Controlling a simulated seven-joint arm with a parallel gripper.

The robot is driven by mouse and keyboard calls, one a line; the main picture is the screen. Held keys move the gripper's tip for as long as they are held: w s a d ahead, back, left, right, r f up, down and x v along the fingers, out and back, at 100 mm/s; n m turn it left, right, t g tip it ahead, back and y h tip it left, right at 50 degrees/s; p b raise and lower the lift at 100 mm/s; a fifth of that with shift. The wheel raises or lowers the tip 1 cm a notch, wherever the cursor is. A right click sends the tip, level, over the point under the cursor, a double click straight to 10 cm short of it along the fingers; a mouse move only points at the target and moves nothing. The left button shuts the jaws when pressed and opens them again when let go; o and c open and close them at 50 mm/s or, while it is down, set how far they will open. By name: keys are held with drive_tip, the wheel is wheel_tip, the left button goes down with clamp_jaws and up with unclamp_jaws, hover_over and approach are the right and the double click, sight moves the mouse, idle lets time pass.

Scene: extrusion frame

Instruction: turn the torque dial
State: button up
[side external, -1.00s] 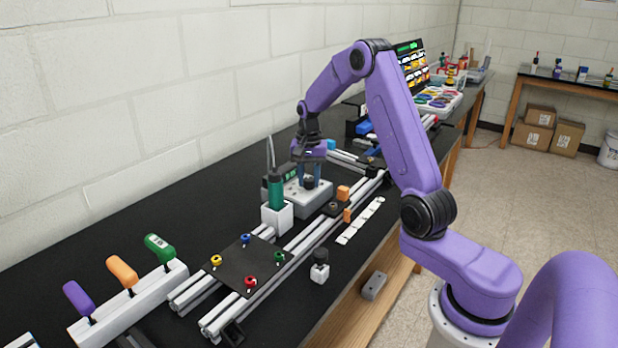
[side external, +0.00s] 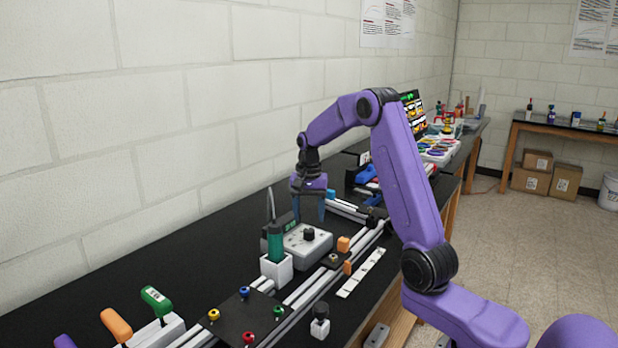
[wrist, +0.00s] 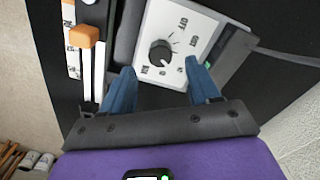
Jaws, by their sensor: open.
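The torque dial (side external: 309,234) is a black round knob on top of a pale grey control box (side external: 308,249). In the wrist view the dial (wrist: 160,53) sits on the white face of the box (wrist: 205,25), with printed marks and labels around it. Its exact setting is too small to read. My gripper (side external: 309,221) is open and points down above the dial. In the wrist view its two blue fingers (wrist: 160,68) stand apart, one to each side of the dial, with nothing between them.
A green-handled tool (side external: 275,243) stands in a white holder (side external: 276,269) close to the box. Orange blocks (side external: 343,244) and aluminium rails (side external: 305,292) lie to the right and in front. The wall is behind.

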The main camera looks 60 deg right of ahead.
sight(309, 230)
wheel_tip(309, 230, up, 12)
idle(0.4)
idle(0.3)
